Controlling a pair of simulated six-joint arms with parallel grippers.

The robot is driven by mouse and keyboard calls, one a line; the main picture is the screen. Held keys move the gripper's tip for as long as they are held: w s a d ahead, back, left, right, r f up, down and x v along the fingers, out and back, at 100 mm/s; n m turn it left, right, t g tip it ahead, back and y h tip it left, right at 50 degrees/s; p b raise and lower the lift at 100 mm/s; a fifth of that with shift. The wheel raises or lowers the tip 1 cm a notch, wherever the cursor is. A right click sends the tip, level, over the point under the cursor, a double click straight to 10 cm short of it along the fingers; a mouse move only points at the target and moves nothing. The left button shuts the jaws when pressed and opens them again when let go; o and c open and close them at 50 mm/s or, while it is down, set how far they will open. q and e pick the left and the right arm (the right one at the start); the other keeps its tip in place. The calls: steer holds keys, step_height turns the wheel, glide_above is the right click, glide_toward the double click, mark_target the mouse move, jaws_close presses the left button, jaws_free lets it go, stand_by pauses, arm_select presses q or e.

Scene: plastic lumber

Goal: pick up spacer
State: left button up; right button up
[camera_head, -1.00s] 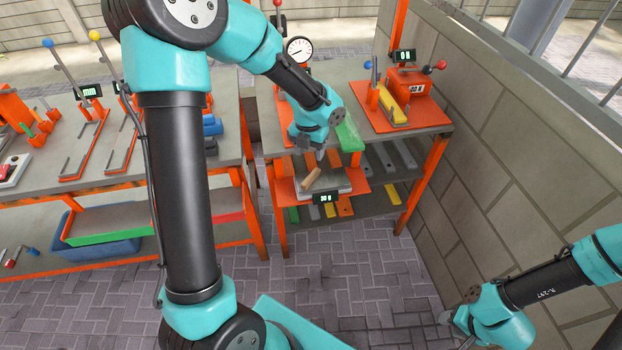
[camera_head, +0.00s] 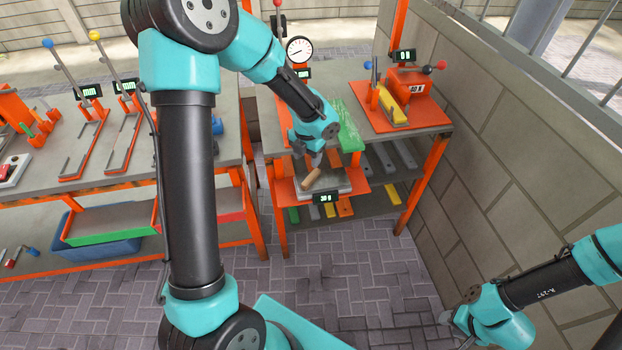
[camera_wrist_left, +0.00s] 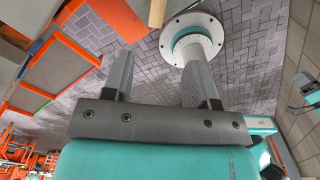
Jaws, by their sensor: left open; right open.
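A tan, bar-like piece (camera_head: 311,180), which I take to be the spacer, lies tilted on the grey plate of a scale (camera_head: 340,187) whose display (camera_head: 326,198) appears to read 30 g. My left gripper (camera_head: 314,160) is open just above and behind it, pointing down; contact cannot be made out. In the left wrist view the open fingers (camera_wrist_left: 158,78) have nothing between them, and the end of the tan piece (camera_wrist_left: 157,12) shows at the top edge, beyond them. My right gripper (camera_head: 448,318) is at the lower right, far from the bench.
A green piece (camera_head: 350,128) lies on the bench right of my left wrist. An orange device with a yellow part (camera_head: 393,112) stands behind it. A dial gauge (camera_head: 299,50) rises behind my left arm. A lower shelf holds several coloured bars. A block wall (camera_head: 520,170) borders the right.

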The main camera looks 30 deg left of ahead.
arm_select(q)
glide_above(307, 181)
steer(key=f, duration=0.6)
steer(key=shift+s+d+f, duration=0.15)
steer(key=shift+d+f, duration=0.1)
steer(key=shift+f, duration=0.05)
steer(key=shift+f, duration=0.1)
steer(key=shift+a+f, duration=0.2)
steer(key=shift+f, duration=2.3)
steer(key=shift+c, duration=0.4)
jaws_close()
